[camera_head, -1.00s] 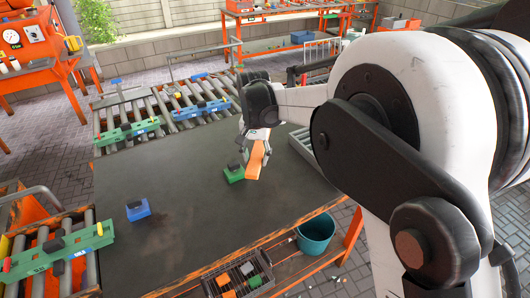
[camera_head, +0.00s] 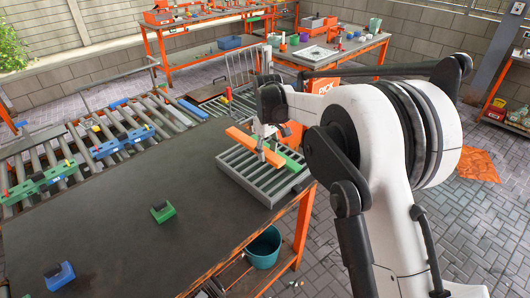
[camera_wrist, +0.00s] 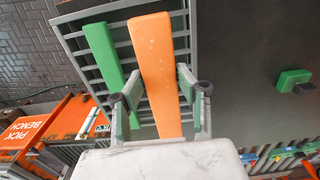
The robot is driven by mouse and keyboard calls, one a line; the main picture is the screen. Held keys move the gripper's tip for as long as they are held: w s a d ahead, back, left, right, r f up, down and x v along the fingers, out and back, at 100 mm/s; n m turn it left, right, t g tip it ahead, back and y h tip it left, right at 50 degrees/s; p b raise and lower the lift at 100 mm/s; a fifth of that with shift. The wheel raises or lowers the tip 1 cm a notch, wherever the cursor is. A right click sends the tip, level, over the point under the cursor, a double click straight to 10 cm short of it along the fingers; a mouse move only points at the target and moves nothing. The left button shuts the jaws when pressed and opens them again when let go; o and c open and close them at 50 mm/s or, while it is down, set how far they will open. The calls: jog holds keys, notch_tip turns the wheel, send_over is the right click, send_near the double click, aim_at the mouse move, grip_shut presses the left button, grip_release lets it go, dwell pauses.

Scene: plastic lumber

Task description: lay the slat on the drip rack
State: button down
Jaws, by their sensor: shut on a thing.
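An orange slat (camera_head: 240,137) is held in my gripper (camera_head: 265,142) above the drip rack (camera_head: 244,183), a grey frame with parallel bars at the table's right end. In the wrist view the orange slat (camera_wrist: 157,50) runs lengthwise between the two fingers of my gripper (camera_wrist: 162,103), which is shut on it. A green slat (camera_head: 291,158) lies on the rack, partly hidden by the gripper. In the wrist view this green slat (camera_wrist: 103,53) is left of the orange one, with a narrow gap between them. Whether the orange slat touches the bars is unclear.
A green block (camera_head: 163,212) and a blue block (camera_head: 59,277) stand on the dark table (camera_head: 130,215). Roller conveyors (camera_head: 100,135) hold fixtures at the left. A teal bucket (camera_head: 263,247) is below the table's right edge.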

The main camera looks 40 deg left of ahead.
aim_at(267, 177)
jog(key=shift+f+b, duration=0.15)
jog(key=shift+b, duration=0.35)
jog(key=shift+f, duration=0.3)
jog(key=shift+f+b, duration=3.05)
jog(key=shift+f, duration=0.8)
jog(key=shift+f+b, duration=0.45)
jog(key=shift+f, duration=0.2)
jog(key=c, duration=1.2)
grip_release()
jog(key=shift+o, duration=0.2)
notch_tip(267, 177, up, 12)
jog(key=shift+d, duration=0.1)
